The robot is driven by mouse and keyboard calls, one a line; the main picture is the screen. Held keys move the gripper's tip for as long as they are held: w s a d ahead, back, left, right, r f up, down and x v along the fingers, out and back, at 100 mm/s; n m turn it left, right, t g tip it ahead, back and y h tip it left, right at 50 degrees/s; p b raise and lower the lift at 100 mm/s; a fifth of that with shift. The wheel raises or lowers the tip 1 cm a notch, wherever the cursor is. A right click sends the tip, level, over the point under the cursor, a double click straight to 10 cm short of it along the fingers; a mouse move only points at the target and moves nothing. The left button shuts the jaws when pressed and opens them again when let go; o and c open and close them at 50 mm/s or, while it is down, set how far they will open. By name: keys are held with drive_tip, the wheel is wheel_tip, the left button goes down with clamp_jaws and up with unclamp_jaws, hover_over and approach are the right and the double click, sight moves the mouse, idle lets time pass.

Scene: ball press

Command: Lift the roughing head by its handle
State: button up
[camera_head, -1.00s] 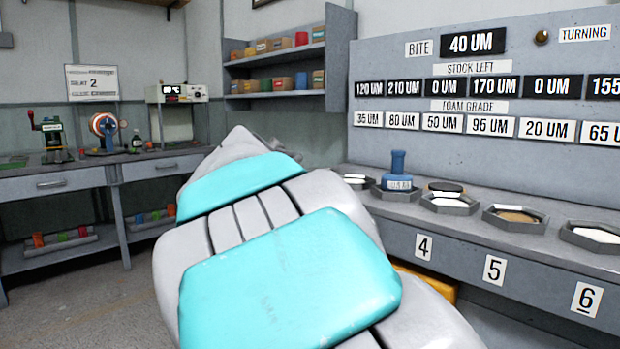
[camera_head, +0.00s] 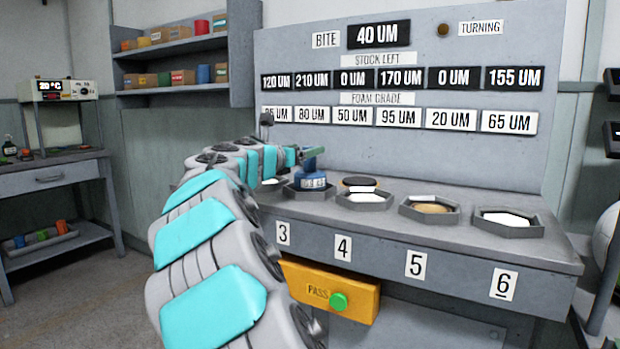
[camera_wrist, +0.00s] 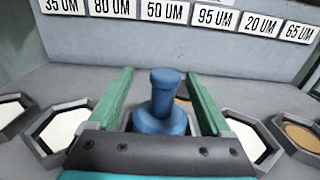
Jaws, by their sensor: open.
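The roughing head, a blue round body with a knobbed handle on top, stands upright at the third station. In the head view its labelled lower body (camera_head: 311,183) shows, with its handle partly behind my gripper. In the wrist view the handle (camera_wrist: 163,95) stands between the two green fingers of my gripper (camera_wrist: 160,88). My gripper is open, with a gap on each side of the handle and no visible contact. In the head view the gripper (camera_head: 298,154) is level with the handle, reaching in from the left. The bottom of the head is hidden in the wrist view.
Hexagonal trays line the bench, including one at station 4 (camera_head: 363,201) with a dark-topped disc, station 5 (camera_head: 428,212) and station 6 (camera_head: 508,223). The grey panel (camera_head: 400,165) rises behind. A yellow PASS box (camera_head: 318,292) with a green button hangs below the front edge.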

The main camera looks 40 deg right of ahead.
drive_tip(key=shift+s+x, duration=0.15)
drive_tip(key=shift+x, duration=1.15)
drive_tip(key=shift+s+x, duration=0.15)
drive_tip(key=shift+x, duration=1.15)
drive_tip(key=shift+d+r, duration=0.1)
drive_tip(key=shift+r, duration=0.05)
clamp_jaws()
